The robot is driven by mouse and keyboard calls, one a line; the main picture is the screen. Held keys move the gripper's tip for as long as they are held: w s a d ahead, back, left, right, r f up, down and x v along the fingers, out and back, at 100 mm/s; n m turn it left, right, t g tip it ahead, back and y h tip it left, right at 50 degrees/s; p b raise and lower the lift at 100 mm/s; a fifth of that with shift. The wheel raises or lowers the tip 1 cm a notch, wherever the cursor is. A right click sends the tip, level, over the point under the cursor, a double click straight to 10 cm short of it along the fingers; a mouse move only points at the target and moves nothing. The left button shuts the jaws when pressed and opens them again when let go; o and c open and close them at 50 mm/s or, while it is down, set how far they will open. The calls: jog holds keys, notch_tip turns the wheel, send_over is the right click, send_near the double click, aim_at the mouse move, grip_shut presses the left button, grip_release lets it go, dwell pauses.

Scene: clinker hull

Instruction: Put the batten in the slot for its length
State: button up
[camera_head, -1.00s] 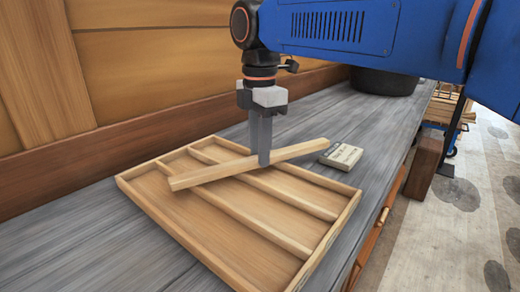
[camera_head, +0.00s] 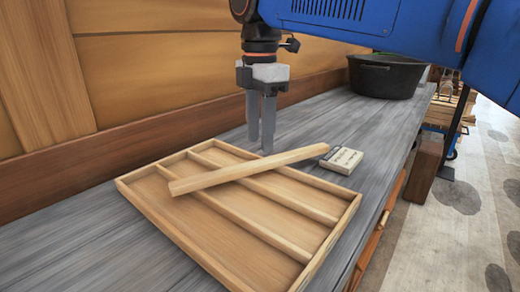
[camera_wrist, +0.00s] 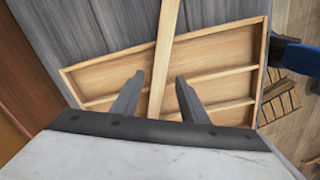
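The batten (camera_head: 250,168) is a pale square wooden strip. It lies diagonally over the shallow wooden tray (camera_head: 222,232), crossing the dividers rather than sitting in one slot, and its right end reaches beyond the tray's back rim. My gripper (camera_head: 260,146) is open and empty, its fingers apart, close behind and above the batten. In the wrist view the batten (camera_wrist: 164,45) runs up the picture between the two spread fingers (camera_wrist: 159,79), with the tray (camera_wrist: 225,48) beneath. Whether a finger touches the batten cannot be told.
A small labelled block (camera_head: 342,160) lies on the grey bench (camera_head: 75,235) just right of the tray. A dark pot (camera_head: 385,78) stands further back. A wooden wall (camera_head: 170,75) runs along the left. The bench is bare around the tray's left side.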

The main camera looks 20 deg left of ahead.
aim_at(260, 162)
notch_tip(260, 162, up, 7)
dwell(0.3)
jog(key=d+f+m, duration=0.3)
jog(key=d+m, duration=0.1)
jog(key=d, duration=0.4)
jog(key=d+f+m+t, duration=0.1)
jog(key=d+f+m, duration=0.2)
jog(key=d, duration=0.6)
jog(key=w+d+f+m+t+y, duration=0.1)
jog(key=d+f+m, duration=0.3)
jog(key=d, duration=0.5)
jog(key=shift+m, duration=0.7)
jog(key=s+d+f+m+t, duration=0.1)
jog(key=s+d+f+m, duration=0.3)
jog(key=d+f+m, duration=0.1)
jog(key=s+d+f+m+t, duration=0.1)
jog(key=s+d+f+m, duration=0.3)
jog(key=d+f, duration=0.3)
jog(key=s+d+f+m+h, duration=0.1)
jog(key=s+d+f+m, duration=0.4)
jog(key=f, duration=0.6)
jog(key=shift+s+d+m+t, duration=0.3)
jog(key=shift+s+d+t, duration=0.1)
jog(key=shift+d, duration=0.55)
jog(key=shift+o, duration=0.5)
jog(key=shift+r, duration=0.1)
